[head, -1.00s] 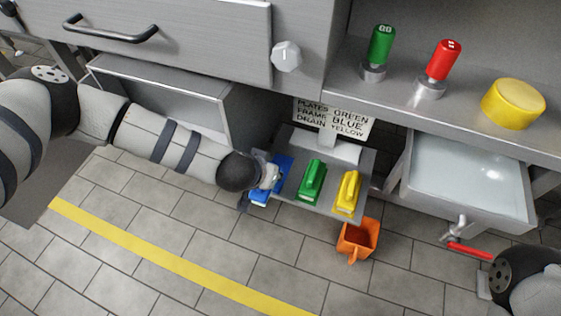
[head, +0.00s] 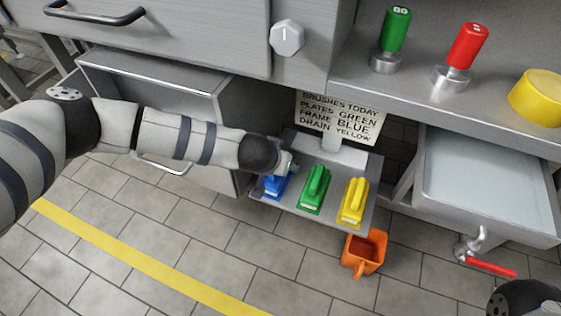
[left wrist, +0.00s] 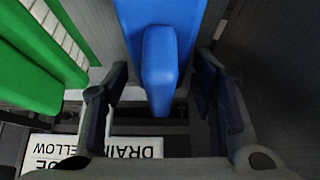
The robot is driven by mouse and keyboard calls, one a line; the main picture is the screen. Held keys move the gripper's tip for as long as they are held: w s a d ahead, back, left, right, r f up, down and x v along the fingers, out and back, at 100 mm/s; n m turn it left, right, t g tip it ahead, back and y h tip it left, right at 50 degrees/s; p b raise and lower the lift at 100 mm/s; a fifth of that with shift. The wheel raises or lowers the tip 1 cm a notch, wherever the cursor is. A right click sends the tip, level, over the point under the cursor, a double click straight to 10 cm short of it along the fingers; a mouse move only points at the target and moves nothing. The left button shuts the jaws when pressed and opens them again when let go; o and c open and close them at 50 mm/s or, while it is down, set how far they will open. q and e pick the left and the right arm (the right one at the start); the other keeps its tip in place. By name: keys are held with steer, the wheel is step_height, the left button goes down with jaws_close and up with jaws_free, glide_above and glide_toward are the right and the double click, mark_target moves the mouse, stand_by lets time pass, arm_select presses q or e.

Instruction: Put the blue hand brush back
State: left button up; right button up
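The blue hand brush (head: 275,187) lies at the left end of a grey shelf (head: 333,222), beside a green brush (head: 315,190) and a yellow brush (head: 354,203). My left gripper (head: 284,163) is right at the blue brush and hides part of it. In the left wrist view the blue brush (left wrist: 160,65) has its handle between the two spread fingers of my left gripper (left wrist: 160,100). Gaps show on both sides of the handle. My right gripper is out of view; only a dark part of my right arm shows at the lower right.
A sign (head: 340,117) listing brush colours stands behind the shelf. An orange bucket (head: 366,252) is on the floor in front. An open drawer (head: 215,85) is at the left, and a basin (head: 480,185) with a red-handled tap (head: 490,267) at the right.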

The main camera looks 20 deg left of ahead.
arm_select(q)
steer(key=shift+r, duration=0.1)
steer(key=p+v, duration=0.6)
steer(key=v, duration=0.6)
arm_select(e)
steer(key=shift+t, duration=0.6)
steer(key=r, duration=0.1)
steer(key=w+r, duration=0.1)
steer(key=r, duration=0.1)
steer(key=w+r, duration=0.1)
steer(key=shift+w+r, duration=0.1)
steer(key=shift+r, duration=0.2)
